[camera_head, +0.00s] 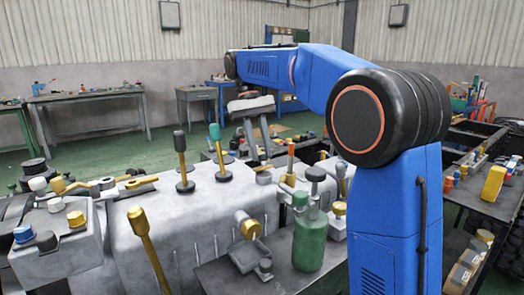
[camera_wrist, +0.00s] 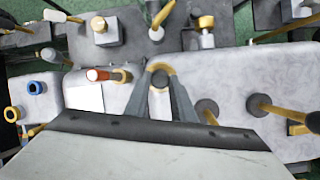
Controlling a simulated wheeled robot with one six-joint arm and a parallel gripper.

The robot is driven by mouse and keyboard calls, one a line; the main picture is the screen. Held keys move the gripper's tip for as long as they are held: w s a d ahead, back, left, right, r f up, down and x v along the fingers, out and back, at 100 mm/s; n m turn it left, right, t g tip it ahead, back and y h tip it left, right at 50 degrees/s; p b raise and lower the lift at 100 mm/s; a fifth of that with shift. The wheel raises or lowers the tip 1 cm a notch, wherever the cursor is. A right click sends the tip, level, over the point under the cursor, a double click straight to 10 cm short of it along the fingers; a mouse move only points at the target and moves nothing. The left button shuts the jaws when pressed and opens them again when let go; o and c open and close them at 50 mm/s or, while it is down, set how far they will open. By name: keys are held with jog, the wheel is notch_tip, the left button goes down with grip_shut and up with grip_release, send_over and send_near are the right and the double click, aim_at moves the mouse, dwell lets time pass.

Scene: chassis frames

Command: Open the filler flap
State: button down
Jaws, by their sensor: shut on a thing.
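My gripper (camera_head: 259,150) reaches down to the grey machine top. In the wrist view its two grey fingers (camera_wrist: 160,90) converge on a small round dark knob (camera_wrist: 160,77) with a gold rim behind it, and they are shut on it. In the head view the fingertips meet a low grey round part (camera_head: 263,178), largely hidden by the fingers. I cannot tell for certain whether this is the filler flap. A tilted grey plate (camera_head: 247,258) beside a gold cylinder (camera_head: 246,226) stands nearer the head camera.
A red-topped post (camera_head: 290,152) stands close to the right of my gripper. Levers with a green knob (camera_head: 215,132) and a dark knob (camera_head: 180,142) stand to its left. A green bottle (camera_head: 310,238) stands in front. A cluttered bench (camera_head: 505,205) is at the right.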

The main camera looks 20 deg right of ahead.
jog(key=shift+w, duration=0.15)
jog(key=c, duration=1.5)
grip_release()
